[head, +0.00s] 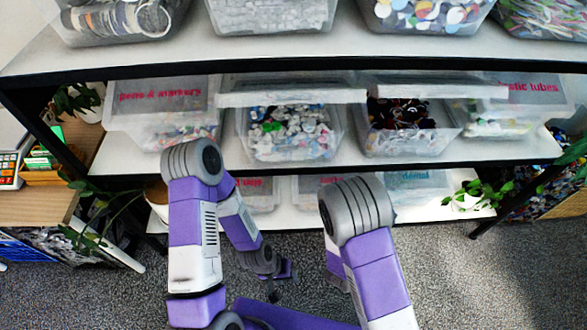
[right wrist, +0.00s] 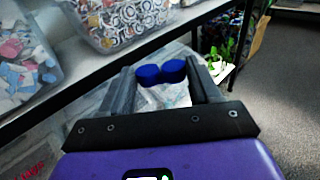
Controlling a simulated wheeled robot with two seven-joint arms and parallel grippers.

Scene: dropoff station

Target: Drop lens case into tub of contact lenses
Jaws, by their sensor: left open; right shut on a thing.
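A blue lens case (right wrist: 160,73) with two round lobes shows in the right wrist view between the dark fingers of my right gripper (right wrist: 165,85), which is shut on it. In the head view the case and right gripper are hidden behind my right arm. My left gripper (head: 277,284) is small and low in the head view, open and away from the shelves. Several clear tubs stand on the shelves, but I cannot tell which holds contact lenses. A clear tub with pale contents and a teal mark (right wrist: 172,97) lies beyond the case in the right wrist view.
The middle shelf (head: 300,168) carries open tubs of mixed pieces (head: 290,135) and dark pieces (head: 400,128). Lower tubs (head: 412,188) sit partly behind my arms. The upper shelf (head: 300,48) overhangs them. Plants (head: 478,190) stand at both sides. The grey floor (head: 480,280) is clear.

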